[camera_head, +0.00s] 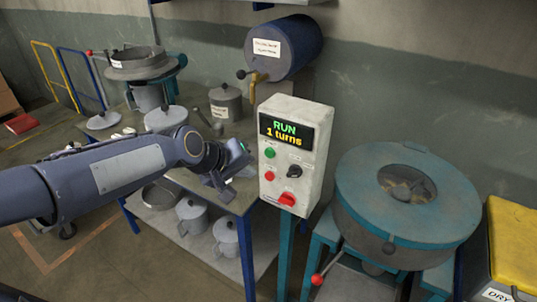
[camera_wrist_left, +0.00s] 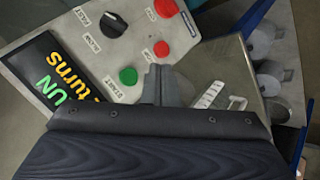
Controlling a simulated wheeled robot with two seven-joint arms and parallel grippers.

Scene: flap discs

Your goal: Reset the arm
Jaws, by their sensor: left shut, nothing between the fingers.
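My left gripper (camera_head: 243,150) is shut and empty, just left of the control box (camera_head: 296,112) in the head view. In the left wrist view its closed fingertips (camera_wrist_left: 158,72) show beside the green START button (camera_wrist_left: 128,76), apart from it in the picture; I cannot tell the depth gap. The box's display (camera_head: 286,131) reads "RUN 1 turns". A black knob (camera_wrist_left: 113,25), a small red button (camera_wrist_left: 161,48) and a larger red knob (camera_head: 287,199) are on the same panel. My right gripper is in neither view.
A round teal-rimmed machine (camera_head: 399,263) stands right of the box. A blue drum with a tap (camera_head: 284,46) hangs above the bench (camera_head: 237,204), which carries lidded pots (camera_head: 166,119) and a sieve (camera_head: 139,66). More pots (camera_head: 191,214) sit on its lower shelf. A yellow-lidded bin (camera_head: 514,245) is at far right.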

